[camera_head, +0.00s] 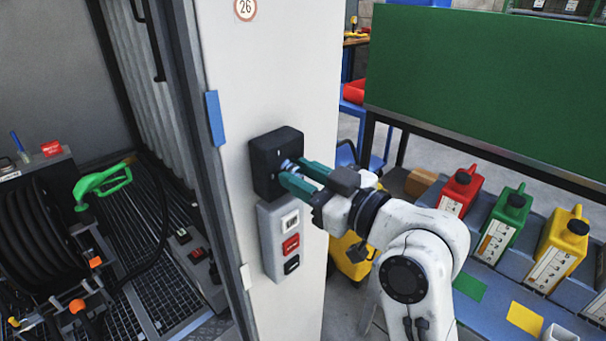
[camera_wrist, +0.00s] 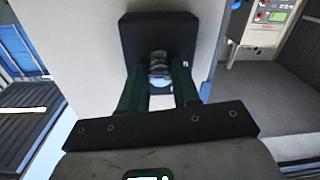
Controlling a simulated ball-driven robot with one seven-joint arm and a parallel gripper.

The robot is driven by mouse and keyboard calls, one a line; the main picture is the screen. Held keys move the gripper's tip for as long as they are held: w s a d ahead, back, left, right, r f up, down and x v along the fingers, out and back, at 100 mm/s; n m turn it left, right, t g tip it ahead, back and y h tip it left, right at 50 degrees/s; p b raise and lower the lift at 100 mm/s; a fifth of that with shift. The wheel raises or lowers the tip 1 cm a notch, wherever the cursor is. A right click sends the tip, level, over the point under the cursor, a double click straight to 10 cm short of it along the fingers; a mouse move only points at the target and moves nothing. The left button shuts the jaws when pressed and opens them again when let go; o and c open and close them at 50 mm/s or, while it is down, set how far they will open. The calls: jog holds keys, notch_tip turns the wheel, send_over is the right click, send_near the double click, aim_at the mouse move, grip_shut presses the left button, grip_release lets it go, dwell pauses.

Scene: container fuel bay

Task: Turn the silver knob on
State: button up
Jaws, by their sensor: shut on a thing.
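The silver knob (camera_head: 289,165) sits on a black switch box (camera_head: 267,152) fixed to the white door panel. My gripper (camera_head: 296,172) has its two green fingers around the knob, one on each side, and is shut on it. In the wrist view the knob (camera_wrist: 159,68) shows between the fingertips of my gripper (camera_wrist: 159,77), in front of the black box (camera_wrist: 158,28). Part of the knob is hidden by the fingers, and its turned position cannot be told.
Below the box is a grey panel (camera_head: 268,217) with white, red and black buttons. Red, green and yellow canisters (camera_head: 462,188) (camera_head: 504,220) (camera_head: 562,247) stand on a bench at the right. A green nozzle (camera_head: 101,184) and hose reel are at the left.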

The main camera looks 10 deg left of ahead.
jog(key=m+p, duration=0.4)
jog(key=m, duration=0.2)
jog(key=shift+r, duration=0.1)
jog(key=shift+m+p, duration=1.7)
jog(key=shift+m, duration=1.1)
jog(key=shift+f, duration=0.2)
jog(key=o, duration=1.1)
jog(key=shift+c, duration=0.2)
jog(key=b+v, duration=0.2)
jog(key=v, duration=0.9)
jog(key=shift+f+b, duration=0.2)
jog(key=shift+b, duration=0.15)
jog(key=shift+a+f, duration=0.1)
